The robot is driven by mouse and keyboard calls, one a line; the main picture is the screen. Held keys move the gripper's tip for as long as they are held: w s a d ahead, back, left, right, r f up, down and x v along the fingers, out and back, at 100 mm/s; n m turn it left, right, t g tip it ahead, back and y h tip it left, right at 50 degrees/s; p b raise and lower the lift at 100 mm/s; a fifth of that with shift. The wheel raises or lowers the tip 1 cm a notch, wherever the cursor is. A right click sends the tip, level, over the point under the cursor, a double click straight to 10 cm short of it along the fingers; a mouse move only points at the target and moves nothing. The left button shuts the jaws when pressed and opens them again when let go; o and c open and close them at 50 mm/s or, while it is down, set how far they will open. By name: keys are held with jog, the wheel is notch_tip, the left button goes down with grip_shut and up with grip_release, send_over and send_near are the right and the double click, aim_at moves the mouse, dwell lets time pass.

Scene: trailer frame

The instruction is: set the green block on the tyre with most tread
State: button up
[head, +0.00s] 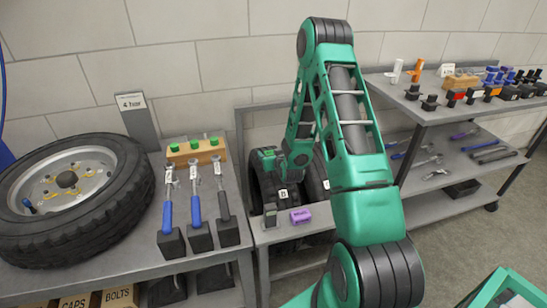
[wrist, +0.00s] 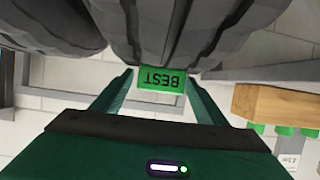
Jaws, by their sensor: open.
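The green block (wrist: 161,79), marked BEST upside down in the wrist view, is between the spread fingertips of my gripper (wrist: 158,88). It lies against the dark tread of a tyre (wrist: 150,35); whether it rests fully on it I cannot tell. Tread depth cannot be compared here.
A purple block (head: 300,216) lies on the rack's front ledge. At left is a bench with a flat wheel (head: 68,190), blue- and grey-handled tools (head: 196,205) and a wooden block with green pegs (head: 196,150). Shelves (head: 450,105) with small parts stand at right.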

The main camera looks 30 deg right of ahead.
jog(key=v, duration=1)
jog(key=shift+s+a, duration=0.2)
jog(key=shift+s, duration=0.2)
jog(key=shift+s+a+r, duration=0.2)
jog(key=shift+s+r, duration=0.15)
jog(key=shift+s, duration=0.1)
